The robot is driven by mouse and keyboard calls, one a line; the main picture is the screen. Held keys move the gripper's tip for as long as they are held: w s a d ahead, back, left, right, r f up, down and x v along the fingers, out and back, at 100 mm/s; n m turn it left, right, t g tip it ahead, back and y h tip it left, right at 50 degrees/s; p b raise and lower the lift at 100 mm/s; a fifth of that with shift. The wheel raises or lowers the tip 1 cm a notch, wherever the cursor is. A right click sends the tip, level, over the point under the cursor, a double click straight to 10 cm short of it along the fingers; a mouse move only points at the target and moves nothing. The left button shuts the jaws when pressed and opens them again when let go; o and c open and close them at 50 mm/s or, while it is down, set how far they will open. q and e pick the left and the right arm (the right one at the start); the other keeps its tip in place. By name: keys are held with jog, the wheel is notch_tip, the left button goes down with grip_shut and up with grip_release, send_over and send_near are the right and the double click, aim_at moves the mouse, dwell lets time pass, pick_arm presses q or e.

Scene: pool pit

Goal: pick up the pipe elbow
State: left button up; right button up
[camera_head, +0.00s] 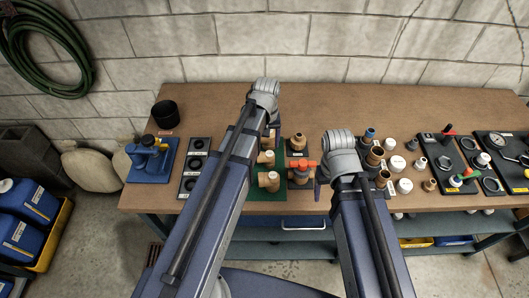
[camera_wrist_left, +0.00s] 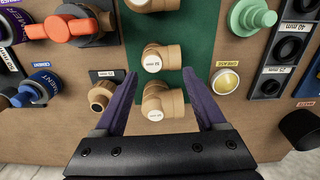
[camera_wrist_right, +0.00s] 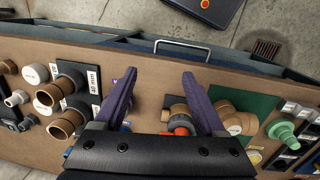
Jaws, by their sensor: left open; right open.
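Several tan pipe elbows stand on a green mat (camera_head: 283,192); their pale round ends carry size labels. In the left wrist view one elbow (camera_wrist_left: 163,100) lies between the spread fingers of my left gripper (camera_wrist_left: 160,74), which is open and holds nothing. A second elbow (camera_wrist_left: 160,58) is just beyond the fingertips, and a third (camera_wrist_left: 150,5) is cut by the top edge. The head view shows two elbows, (camera_head: 265,158) and (camera_head: 269,181), beside my left arm.
A valve with an orange-red handle (camera_head: 303,167) stands right of the elbows. A yellow-lidded tin (camera_wrist_left: 225,82) is close to my left gripper. Brown pipe fittings and white caps (camera_head: 388,144) crowd the bench to the right. A blue tool (camera_head: 151,155) stands at left.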

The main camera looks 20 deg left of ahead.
aim_at(266, 153)
pick_arm(q)
jog(key=shift+o, duration=0.7)
jog(key=shift+f, duration=0.35)
pick_arm(e)
jog(key=shift+o, duration=0.7)
jog(key=shift+f, duration=0.35)
pick_arm(q)
jog(key=shift+o, duration=1.2)
jog(key=shift+f+b, duration=0.7)
jog(key=shift+b, duration=0.35)
pick_arm(e)
jog(key=shift+o, duration=1.2)
jog(key=shift+f, duration=0.75)
pick_arm(q)
jog(key=shift+f, duration=0.25)
pick_arm(e)
jog(key=shift+f, duration=0.2)
pick_arm(q)
notch_tip(266, 153, down, 5)
jog(key=b, duration=0.5)
jog(key=shift+f+b, duration=0.1)
jog(key=shift+b, duration=0.2)
pick_arm(e)
notch_tip(266, 153, down, 5)
jog(key=shift+f, duration=0.1)
